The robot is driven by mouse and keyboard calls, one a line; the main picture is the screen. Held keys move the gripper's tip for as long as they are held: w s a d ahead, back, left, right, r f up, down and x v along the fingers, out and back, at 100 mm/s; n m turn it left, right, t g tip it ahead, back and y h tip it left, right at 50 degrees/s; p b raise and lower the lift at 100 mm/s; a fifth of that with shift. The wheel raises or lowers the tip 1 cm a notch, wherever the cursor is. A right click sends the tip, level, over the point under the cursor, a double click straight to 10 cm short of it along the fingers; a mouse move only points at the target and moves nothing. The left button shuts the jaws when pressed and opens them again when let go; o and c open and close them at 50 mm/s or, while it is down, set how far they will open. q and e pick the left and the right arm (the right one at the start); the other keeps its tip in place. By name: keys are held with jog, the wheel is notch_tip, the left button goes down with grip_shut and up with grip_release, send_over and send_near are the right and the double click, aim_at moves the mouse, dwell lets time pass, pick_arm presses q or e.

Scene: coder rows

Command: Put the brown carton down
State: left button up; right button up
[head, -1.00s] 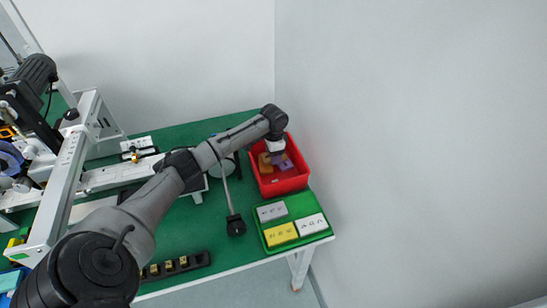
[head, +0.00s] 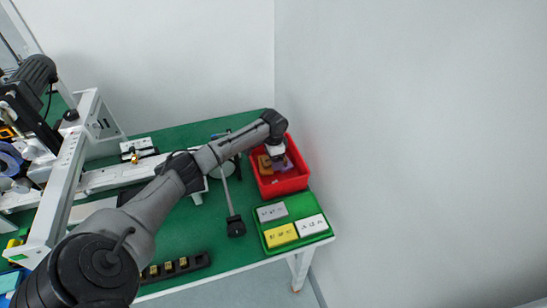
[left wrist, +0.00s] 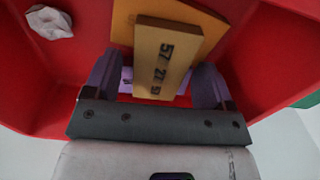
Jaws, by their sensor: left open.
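The brown carton (left wrist: 168,55), a tan block with dark printed digits, is inside the red bin (left wrist: 262,60) in the left wrist view. It sits between the two fingers of my open left gripper (left wrist: 155,82), with visible room at its sides. Behind it is an orange-brown box (left wrist: 124,24), partly covered by the carton. A purple item (left wrist: 126,80) shows low between the fingers. In the head view my left gripper (head: 277,155) reaches down into the red bin (head: 284,186); the carton cannot be told apart there. My right gripper is out of view.
A crumpled white piece (left wrist: 50,22) lies in the bin. In front of the bin is a green tray (head: 292,240) with grey, yellow and white blocks. A black holder (head: 175,267) lies at the green table's front edge. A wall stands right of the bin.

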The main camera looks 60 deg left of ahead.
pick_arm(q)
jog(key=shift+r, duration=0.25)
notch_tip(320, 180, up, 12)
jog(key=p, duration=0.3)
dwell(0.6)
jog(key=shift+r, duration=0.1)
